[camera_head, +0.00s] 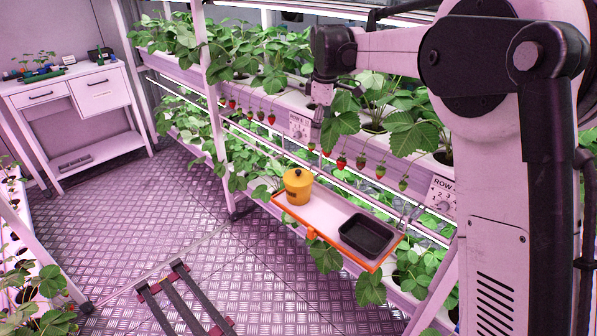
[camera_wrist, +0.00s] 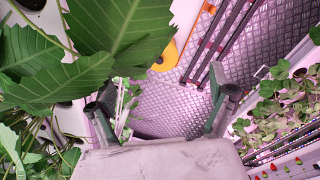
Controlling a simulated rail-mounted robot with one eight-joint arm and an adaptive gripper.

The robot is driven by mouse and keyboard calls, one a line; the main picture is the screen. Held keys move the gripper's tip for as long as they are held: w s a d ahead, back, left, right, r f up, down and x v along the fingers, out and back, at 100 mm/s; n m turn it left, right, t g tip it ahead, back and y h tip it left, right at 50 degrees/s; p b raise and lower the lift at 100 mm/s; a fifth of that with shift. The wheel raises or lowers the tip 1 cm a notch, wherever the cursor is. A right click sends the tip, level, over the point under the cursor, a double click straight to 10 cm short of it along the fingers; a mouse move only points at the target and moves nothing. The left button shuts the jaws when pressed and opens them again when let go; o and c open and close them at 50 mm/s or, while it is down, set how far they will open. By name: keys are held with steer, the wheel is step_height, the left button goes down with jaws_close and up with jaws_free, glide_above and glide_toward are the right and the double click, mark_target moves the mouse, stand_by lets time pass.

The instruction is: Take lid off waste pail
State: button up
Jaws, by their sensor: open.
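The waste pail (camera_head: 298,192) is a small yellow-orange tub on the left end of an orange-edged tray. Its lid (camera_head: 297,177) is on top, with a small dark knob in the middle. My gripper (camera_head: 319,112) is above and slightly right of the pail in the head view, apart from it, close to the upper row of plants. In the wrist view my gripper (camera_wrist: 162,115) has its two fingers spread wide with nothing between them. A yellow-orange patch (camera_wrist: 165,55) shows partly behind leaves there; I cannot tell whether it is the pail.
The tray (camera_head: 322,213) also carries a black open bin (camera_head: 367,235) at its right end. Strawberry leaves (camera_head: 340,125) and hanging berries crowd my gripper. Large leaves (camera_wrist: 110,45) fill the wrist view's upper left. A white drawer table (camera_head: 75,90) stands back left; the metal floor is mostly clear.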

steer(key=w+a+f+n+g+p, duration=0.1)
steer(key=w+a+f+n, duration=0.3)
steer(key=w+a+f, duration=0.25)
glide_above(298, 171)
step_height(298, 171, down, 9)
steer(key=shift+d+f, duration=0.1)
steer(key=shift+f, duration=2.85)
steer(key=shift+s, duration=0.1)
steer(key=c, duration=1.5)
steer(key=shift+o, duration=0.2)
